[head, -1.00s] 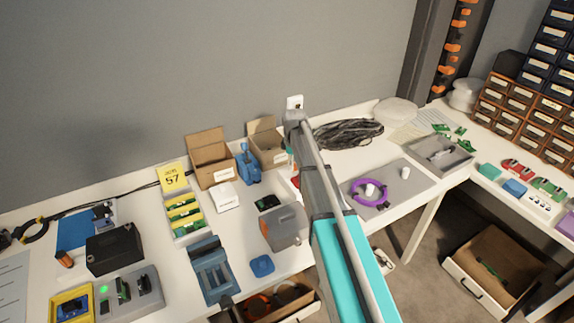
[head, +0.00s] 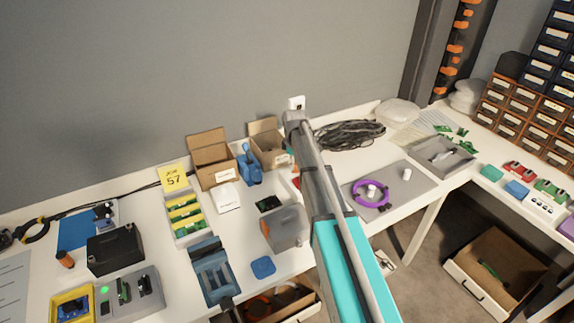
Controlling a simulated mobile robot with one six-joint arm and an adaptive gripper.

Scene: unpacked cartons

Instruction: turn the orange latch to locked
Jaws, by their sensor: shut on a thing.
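A small red thing (head: 296,183) shows partly at my arm's left edge. I cannot tell what it is.
Two open cartons (head: 211,165) stand against the wall beside a blue device (head: 249,165). A blue fixture (head: 212,272) and a small blue piece (head: 263,267) lie near the front edge. Right of my arm are a purple ring (head: 357,190) on a grey mat and a black cable coil (head: 350,134).

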